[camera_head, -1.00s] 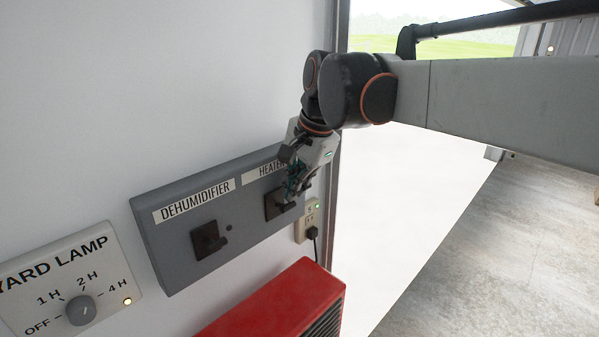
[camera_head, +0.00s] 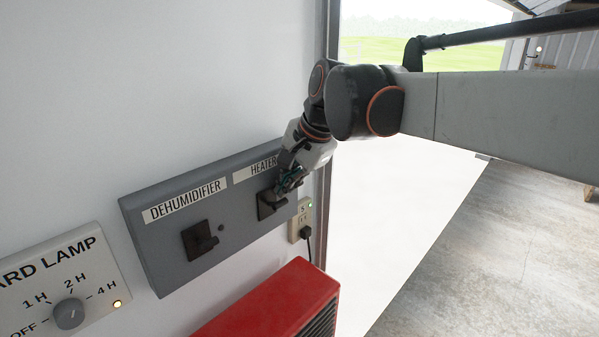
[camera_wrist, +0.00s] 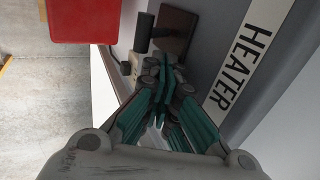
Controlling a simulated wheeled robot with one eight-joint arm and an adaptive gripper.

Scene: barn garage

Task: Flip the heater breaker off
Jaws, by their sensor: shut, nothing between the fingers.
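The grey breaker panel (camera_head: 150,235) is on the white wall, with a DEHUMIDIFIER label and a HEATER label. The heater breaker (camera_head: 266,206) is a dark square plate with a protruding lever, partly hidden behind my gripper (camera_head: 283,190). In the wrist view the heater breaker's brown plate (camera_wrist: 178,28) and its black lever (camera_wrist: 144,32) show just beyond my fingertips (camera_wrist: 162,75). My gripper is shut and empty, close to the breaker; I cannot tell whether it touches. The dehumidifier breaker (camera_head: 200,241) sits left of it, its lever sticking out.
A red box with a dark grille (camera_head: 265,305) stands below the panel. An outlet with a plug (camera_head: 301,222) is right of the panel. The yard lamp dial (camera_head: 69,313) is at the lower left. A bright doorway and open concrete floor lie to the right.

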